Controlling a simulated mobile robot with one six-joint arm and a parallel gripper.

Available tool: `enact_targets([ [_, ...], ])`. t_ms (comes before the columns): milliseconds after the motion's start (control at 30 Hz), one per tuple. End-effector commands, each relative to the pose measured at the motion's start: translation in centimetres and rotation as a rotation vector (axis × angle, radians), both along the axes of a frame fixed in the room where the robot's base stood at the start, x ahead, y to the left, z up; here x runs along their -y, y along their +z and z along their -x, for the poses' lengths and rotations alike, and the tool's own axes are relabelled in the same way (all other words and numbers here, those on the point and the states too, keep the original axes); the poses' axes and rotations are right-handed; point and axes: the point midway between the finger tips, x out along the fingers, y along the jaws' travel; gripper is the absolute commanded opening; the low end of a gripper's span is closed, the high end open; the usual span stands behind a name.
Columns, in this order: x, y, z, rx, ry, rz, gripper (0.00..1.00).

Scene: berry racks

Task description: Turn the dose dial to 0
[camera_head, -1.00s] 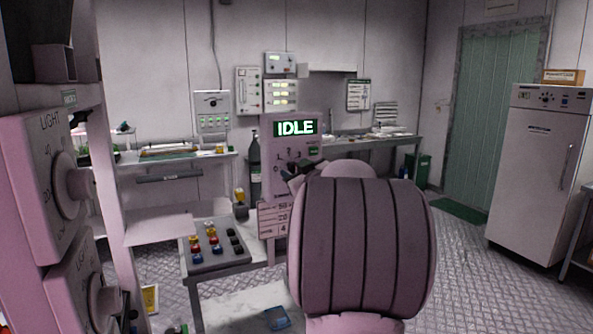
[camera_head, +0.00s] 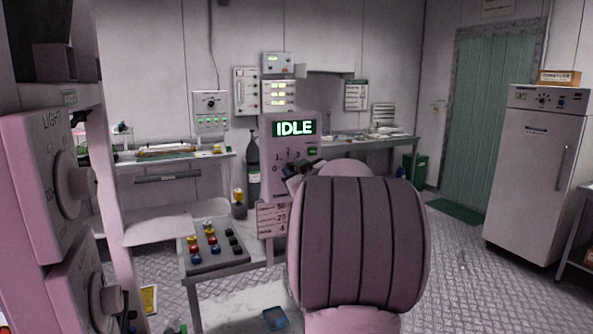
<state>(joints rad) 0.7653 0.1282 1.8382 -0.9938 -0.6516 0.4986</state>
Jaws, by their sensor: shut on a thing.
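The dosing machine (camera_head: 285,117) is a pink upright panel at the centre with a green display (camera_head: 294,128) reading IDLE. Below the display are dial marks, with 0, 1, 2 and 3 partly readable around the dose dial. My gripper (camera_head: 292,172) is small and dark at the dial, its jaws shut on it. The dial's knob and pointer are hidden behind the gripper, so its setting cannot be read. My large pink arm covers the lower right of the machine.
Large LIGHT dials (camera_head: 75,185) are close on the left. A dark gas bottle (camera_head: 253,165) stands beside the machine. Floor (camera_head: 470,270) is clear on the right.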

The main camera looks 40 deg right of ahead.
Motion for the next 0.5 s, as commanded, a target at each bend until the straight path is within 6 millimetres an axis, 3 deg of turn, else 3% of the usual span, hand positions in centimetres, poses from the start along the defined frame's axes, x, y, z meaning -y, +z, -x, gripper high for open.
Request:
enact_targets([
  [267, -0.24, 0.08, 0.06, -0.014, -0.003, 0.069, 0.05],
  [500, -0.28, 0.03, 0.06, -0.051, -0.002, 0.236, 0.05],
])
